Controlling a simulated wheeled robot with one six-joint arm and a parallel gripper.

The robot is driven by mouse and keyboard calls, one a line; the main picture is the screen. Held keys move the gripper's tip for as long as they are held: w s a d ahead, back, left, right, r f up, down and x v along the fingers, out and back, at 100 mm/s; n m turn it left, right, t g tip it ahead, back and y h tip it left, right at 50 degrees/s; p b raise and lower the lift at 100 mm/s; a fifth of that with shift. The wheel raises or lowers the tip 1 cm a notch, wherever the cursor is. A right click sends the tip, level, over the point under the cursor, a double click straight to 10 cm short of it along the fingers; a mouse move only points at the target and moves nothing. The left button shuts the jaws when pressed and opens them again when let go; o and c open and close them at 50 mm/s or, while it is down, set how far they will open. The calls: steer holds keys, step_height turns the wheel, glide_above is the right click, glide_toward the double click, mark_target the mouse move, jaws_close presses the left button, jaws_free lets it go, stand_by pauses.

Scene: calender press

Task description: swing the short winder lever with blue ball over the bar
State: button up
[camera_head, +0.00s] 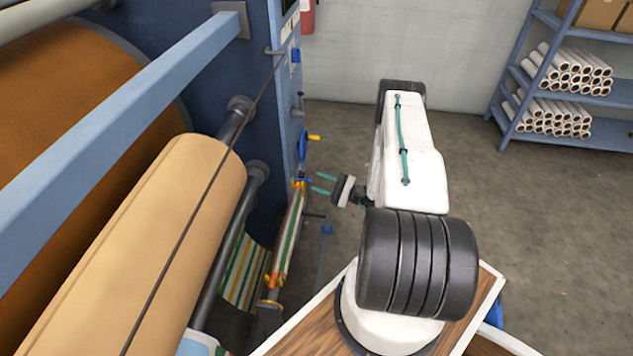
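My gripper (317,183) is left of my white arm, beside the side frame of the press. Its two teal fingers are apart and point left, with nothing seen between them. A small blue spot (305,180), perhaps the lever's blue ball, shows just left of the fingertips, beside orange parts at the end of the striped winder roll (287,238). It is too small to tell the lever's shape or angle, or whether a finger touches it. I cannot make out the bar for certain.
A blue handwheel (303,146) with a yellow handle (314,137) sits on the press frame (262,110) above the gripper. A blue block (326,229) is below it. A large tan roll (150,235) fills the left. A shelf (570,95) stands at right; floor between is clear.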

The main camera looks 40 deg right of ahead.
steer(key=v, duration=0.6)
stand_by(0.5)
